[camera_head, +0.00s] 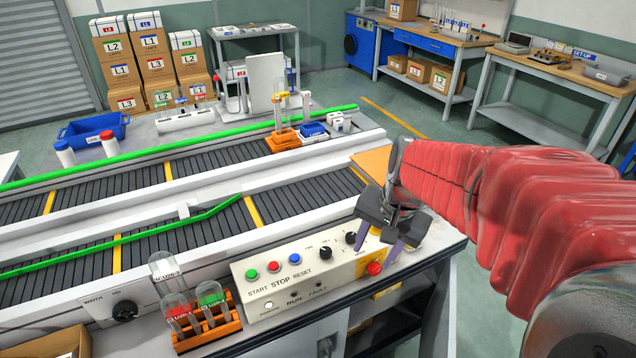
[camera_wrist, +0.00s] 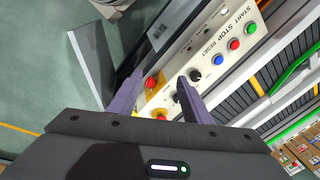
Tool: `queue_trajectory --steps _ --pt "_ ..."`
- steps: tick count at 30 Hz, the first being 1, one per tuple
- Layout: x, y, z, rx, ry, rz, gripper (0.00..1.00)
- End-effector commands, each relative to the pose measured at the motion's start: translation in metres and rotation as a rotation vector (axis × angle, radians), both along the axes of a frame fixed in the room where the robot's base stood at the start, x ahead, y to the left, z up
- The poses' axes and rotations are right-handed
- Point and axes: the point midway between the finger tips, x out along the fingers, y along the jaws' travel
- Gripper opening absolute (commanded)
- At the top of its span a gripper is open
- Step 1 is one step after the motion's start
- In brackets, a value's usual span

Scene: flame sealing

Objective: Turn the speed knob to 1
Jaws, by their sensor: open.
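The control box (camera_head: 300,275) has a sloped cream panel with green, red and blue buttons and two black knobs. One knob (camera_head: 325,253) is right of the blue button; the other knob (camera_head: 351,238) is further right, close to my gripper (camera_head: 379,245). Their labels and pointer settings are too small to read, so I cannot tell which is the speed knob. My gripper is open and empty above the panel's right end. In the wrist view, one black knob (camera_wrist: 195,75) shows beside the right finger; another (camera_wrist: 178,97) is partly hidden by it.
A red emergency button (camera_head: 374,268) sits on the panel just below my fingers. The conveyor (camera_head: 150,245) with green rails runs behind. Open floor lies at the right.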

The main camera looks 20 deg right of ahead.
Motion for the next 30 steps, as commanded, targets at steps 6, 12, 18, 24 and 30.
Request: queue_trajectory --steps 6,12,18,24,30 --pt "0.037 -0.027 -0.017 0.131 0.046 -0.371 0.44" --pt "0.069 -0.048 -0.027 0.251 0.079 -0.723 0.44" --pt "0.098 -0.060 -0.029 0.363 0.104 -1.045 0.44" --pt "0.122 -0.062 -0.014 0.477 0.112 -1.336 0.44" --pt "0.130 -0.060 -0.006 0.562 0.143 -1.579 0.44"
